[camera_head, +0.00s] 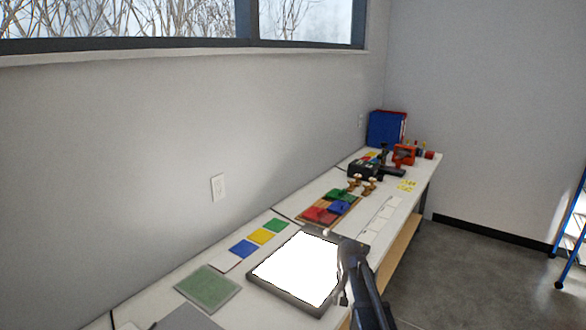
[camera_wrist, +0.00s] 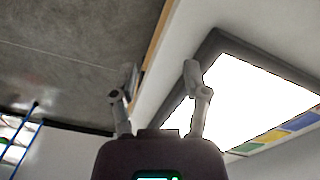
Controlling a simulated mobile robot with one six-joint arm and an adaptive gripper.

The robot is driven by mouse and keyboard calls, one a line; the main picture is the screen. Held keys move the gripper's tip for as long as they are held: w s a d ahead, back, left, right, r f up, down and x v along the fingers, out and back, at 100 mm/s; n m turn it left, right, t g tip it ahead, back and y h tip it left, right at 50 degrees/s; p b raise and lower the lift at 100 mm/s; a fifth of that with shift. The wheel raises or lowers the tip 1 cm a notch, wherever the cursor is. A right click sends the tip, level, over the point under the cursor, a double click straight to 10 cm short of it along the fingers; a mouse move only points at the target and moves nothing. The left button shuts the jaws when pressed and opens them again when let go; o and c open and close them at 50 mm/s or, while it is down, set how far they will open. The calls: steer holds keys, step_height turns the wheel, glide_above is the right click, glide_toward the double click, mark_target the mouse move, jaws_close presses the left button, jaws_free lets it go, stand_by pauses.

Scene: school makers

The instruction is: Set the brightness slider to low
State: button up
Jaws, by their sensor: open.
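A light panel (camera_head: 258,283) with a dark frame and a glowing white face lies flat on the white table. It fills the right side of the wrist view (camera_wrist: 214,44), tilted. The brightness slider cannot be made out in either view; my gripper and arm cover part of the panel's right edge. My gripper (camera_head: 345,262) is at that right edge in the head view. In the wrist view my gripper (camera_wrist: 161,78) has its two fingers apart with nothing between them. One finger overlaps the panel's frame in the picture; I cannot tell whether it touches.
Blue, yellow and green squares (camera_head: 261,237) lie behind the panel, a green mat (camera_head: 208,289) to its left.

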steer(key=s+r+n+p, duration=0.1)
steer(key=s+n, duration=0.1)
steer(key=s, duration=1.3)
steer(key=shift+s+r, duration=0.2)
steer(key=shift+r, duration=0.15)
